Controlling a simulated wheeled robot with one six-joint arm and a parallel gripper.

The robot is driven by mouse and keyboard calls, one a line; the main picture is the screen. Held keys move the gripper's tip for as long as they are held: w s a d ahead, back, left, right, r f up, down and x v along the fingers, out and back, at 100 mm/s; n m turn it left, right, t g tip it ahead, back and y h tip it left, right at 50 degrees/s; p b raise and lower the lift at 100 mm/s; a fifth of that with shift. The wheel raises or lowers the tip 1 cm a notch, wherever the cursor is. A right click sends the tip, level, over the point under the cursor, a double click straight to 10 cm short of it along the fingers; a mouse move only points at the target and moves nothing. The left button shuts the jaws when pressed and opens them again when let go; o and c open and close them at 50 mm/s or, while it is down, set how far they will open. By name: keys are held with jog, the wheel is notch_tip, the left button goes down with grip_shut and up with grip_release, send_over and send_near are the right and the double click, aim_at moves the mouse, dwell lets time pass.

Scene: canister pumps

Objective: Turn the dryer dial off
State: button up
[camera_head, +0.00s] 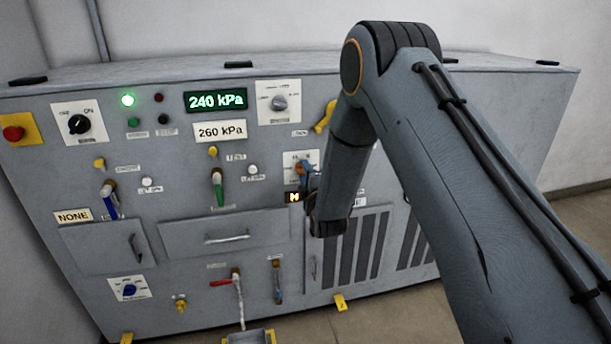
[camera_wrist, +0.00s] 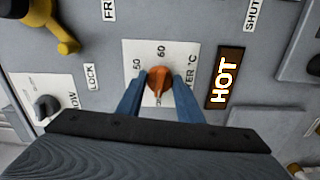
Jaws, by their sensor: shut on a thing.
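An orange dial (camera_wrist: 158,82) on a white plate (camera_wrist: 150,50) sits between the two blue fingers of my gripper (camera_wrist: 158,92) in the wrist view. The plate shows 50 and 60 and ends in "ER °C"; the rest of its wording is hidden, so I cannot tell for sure that this is the dryer dial. My gripper is shut on the dial. In the head view my gripper (camera_head: 306,170) is at the same plate (camera_head: 290,157), with my arm hiding much of it. A lit amber display (camera_wrist: 224,78) beside the dial reads HOT.
A grey dial (camera_head: 280,102) is above, a black ON dial (camera_head: 80,124) at upper left and a blue dial (camera_head: 129,290) at lower left. A yellow handle (camera_wrist: 55,25) is close to my gripper. Displays read 240 kPa (camera_head: 216,101) and 260 kPa (camera_head: 220,131).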

jog(key=shift+n, duration=0.7)
jog(key=o, duration=1)
jog(key=shift+b+v, duration=0.6)
jog(key=shift+v, duration=3.3)
